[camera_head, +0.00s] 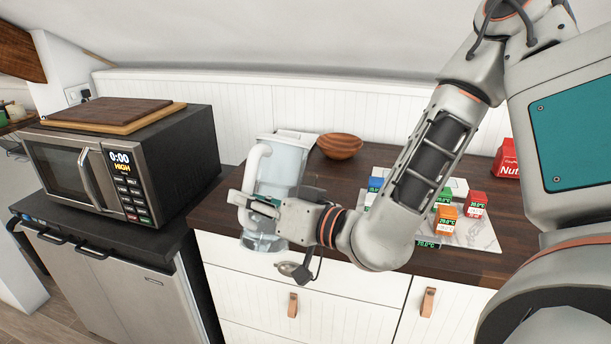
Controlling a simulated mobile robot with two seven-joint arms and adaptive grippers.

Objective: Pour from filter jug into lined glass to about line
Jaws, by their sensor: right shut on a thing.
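The filter jug (285,163) is clear with a pale lid and a white handle on its left. It leans in the picture, its top to the right of its base. My right gripper (252,205) is shut on the jug's handle, and its wrist hides part of the jug's middle. The clear lower end of the jug (263,243) shows below the gripper, overlapping the counter's front edge; I cannot tell whether it touches the counter. I cannot make out the lined glass. My left gripper is not in view.
A wooden bowl (340,146) stands behind on the dark counter (225,205). Several small coloured boxes, including an orange one (446,219), stand on a marble board (484,238), partly behind my right arm. A microwave (130,165) with boards on top stands left.

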